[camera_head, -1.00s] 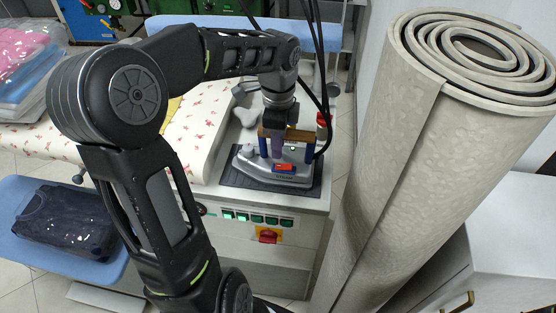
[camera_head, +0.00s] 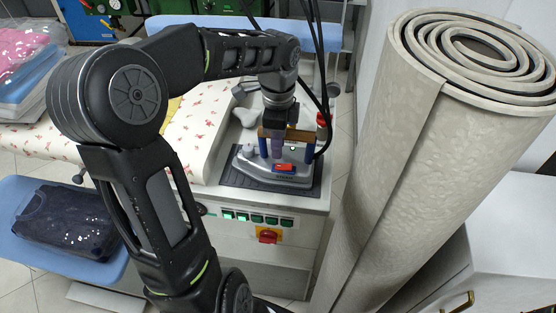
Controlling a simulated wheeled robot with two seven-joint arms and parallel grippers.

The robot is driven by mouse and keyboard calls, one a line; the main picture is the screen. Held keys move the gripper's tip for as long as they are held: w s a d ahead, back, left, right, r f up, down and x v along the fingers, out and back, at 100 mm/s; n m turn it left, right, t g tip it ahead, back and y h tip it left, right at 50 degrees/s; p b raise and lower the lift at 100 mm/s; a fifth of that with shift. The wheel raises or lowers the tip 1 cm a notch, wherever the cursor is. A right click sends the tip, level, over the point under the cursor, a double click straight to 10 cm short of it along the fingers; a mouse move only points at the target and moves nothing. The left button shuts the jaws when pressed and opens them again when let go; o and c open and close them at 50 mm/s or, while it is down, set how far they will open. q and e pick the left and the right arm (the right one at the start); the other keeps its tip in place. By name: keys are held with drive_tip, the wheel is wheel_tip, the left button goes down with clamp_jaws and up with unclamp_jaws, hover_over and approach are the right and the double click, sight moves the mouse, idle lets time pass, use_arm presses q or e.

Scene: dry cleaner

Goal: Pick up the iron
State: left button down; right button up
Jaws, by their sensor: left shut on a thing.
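The iron (camera_head: 270,172) is grey and silver, with a brown handle bar on blue posts and a small red part on top. It sits on a dark mat (camera_head: 233,179) at the end of the ironing table, near the middle of the view. My left gripper (camera_head: 278,143) reaches down onto it from above and is shut on its handle. The fingertips are partly hidden by the handle. The iron looks level and seems to rest on the mat; I cannot make out any gap below it. My right gripper is not in view.
A tall rolled carpet (camera_head: 415,130) stands close on the right, beside a white cabinet (camera_head: 515,240). Dark cables hang behind the iron. A floral ironing board cover (camera_head: 200,120) lies to the left. A folded dark garment (camera_head: 65,222) lies on a blue board (camera_head: 25,262).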

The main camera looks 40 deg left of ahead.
use_arm(q)
drive_tip(key=shift+w+r, duration=0.15)
drive_tip(key=shift+w+a+r, duration=0.1)
drive_tip(key=shift+r, duration=0.45)
wheel_tip(320, 180, up, 9)
drive_tip(key=shift+f, duration=0.1)
idle(1.1)
